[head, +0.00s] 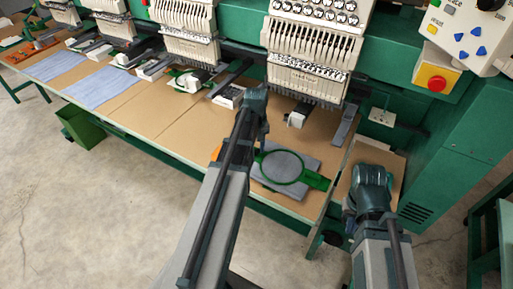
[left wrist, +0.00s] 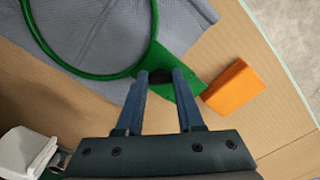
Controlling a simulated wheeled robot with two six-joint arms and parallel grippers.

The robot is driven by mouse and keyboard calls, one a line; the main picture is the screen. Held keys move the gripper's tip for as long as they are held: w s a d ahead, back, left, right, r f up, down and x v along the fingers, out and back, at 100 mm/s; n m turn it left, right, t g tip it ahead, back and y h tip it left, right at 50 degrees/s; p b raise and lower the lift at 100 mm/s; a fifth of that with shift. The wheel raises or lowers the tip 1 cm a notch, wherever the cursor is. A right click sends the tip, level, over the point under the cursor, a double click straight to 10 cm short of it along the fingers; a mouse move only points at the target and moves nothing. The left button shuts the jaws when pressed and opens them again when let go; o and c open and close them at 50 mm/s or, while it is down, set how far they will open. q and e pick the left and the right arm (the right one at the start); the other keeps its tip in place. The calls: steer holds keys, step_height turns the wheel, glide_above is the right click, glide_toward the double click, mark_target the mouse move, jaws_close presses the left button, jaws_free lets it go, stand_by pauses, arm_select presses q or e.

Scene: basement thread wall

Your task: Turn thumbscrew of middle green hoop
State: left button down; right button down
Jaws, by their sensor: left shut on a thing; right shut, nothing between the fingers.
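A green hoop (head: 283,167) lies on folded grey cloth (head: 310,163) near the right end of the tan table. Part of its ring (left wrist: 152,25) shows in the left wrist view, with a flat green bracket (left wrist: 190,80) at its edge. My left gripper (left wrist: 161,76) is shut on the small dark thumbscrew at this bracket, which is mostly hidden between the fingertips. In the head view my left arm covers these fingertips. My right gripper (head: 372,178) is shut and empty, to the right of the hoop; its fingertips are hard to make out.
An orange block (left wrist: 235,88) lies on the table beside the bracket. Embroidery heads (head: 312,50) hang over the back of the table. Another green hoop (head: 190,80) is further left, and a control box with a red button (head: 437,84) is at right.

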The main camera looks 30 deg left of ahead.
mark_target(255, 150)
arm_select(q)
steer(key=m, duration=0.4)
steer(key=shift+m, duration=0.3)
steer(key=shift+a+m, duration=0.15)
steer(key=shift+m, duration=2.15)
steer(key=c, duration=0.5)
jaws_free()
step_height(255, 150, up, 14)
steer(key=p, duration=1.4)
steer(key=shift+f, duration=0.1)
